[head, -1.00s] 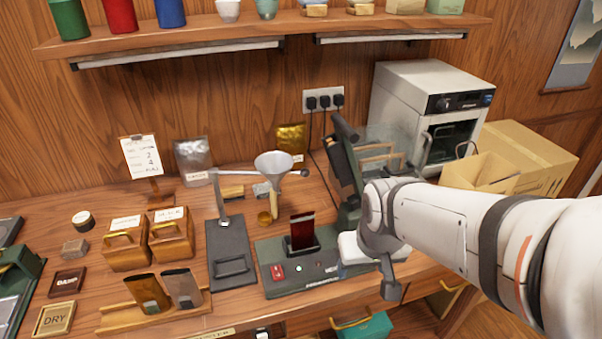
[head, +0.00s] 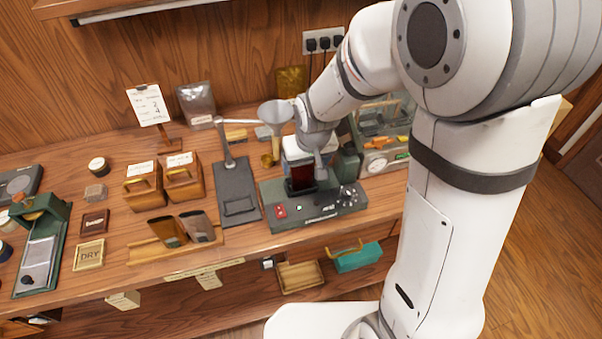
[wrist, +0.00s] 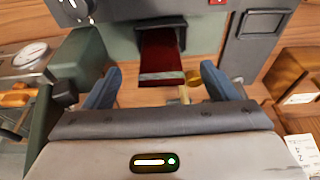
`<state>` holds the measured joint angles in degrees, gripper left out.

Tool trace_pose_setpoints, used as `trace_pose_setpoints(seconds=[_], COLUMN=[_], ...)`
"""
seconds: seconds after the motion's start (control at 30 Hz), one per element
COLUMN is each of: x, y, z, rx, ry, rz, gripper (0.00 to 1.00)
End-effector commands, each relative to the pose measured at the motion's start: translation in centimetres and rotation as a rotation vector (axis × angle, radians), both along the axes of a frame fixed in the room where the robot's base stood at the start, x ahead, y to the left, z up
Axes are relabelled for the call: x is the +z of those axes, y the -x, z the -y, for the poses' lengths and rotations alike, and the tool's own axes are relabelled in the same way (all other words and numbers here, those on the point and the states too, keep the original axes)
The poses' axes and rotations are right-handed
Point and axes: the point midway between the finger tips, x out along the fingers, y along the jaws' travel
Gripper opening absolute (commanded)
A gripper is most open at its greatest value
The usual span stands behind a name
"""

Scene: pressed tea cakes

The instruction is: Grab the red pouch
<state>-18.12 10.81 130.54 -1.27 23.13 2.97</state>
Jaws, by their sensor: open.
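The red pouch (head: 302,178) stands upright in a holder on the dark green sealing machine (head: 318,212). In the wrist view the pouch (wrist: 162,52) appears ahead of my gripper (wrist: 160,70), roughly centred between its two blue fingers. The fingers are wide apart, with nothing held. The pouch's near edge lies around the fingertips in the picture; whether they overlap in depth I cannot tell. In the head view my wrist is just above and behind the pouch and hides part of the machine and my fingers.
A wooden rack (head: 175,250) with two pouches is further left.

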Motion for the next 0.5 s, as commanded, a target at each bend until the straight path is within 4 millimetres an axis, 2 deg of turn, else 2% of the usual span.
trace_pose_setpoints(seconds=[0.33,0.5], x=[0.1,-2.4], y=[-2.5,-3.0], z=[-0.7,-0.8], rx=[-0.001,-0.001], ry=[0.000,0.002], rz=[-0.002,-0.006], gripper=[0.80,0.80])
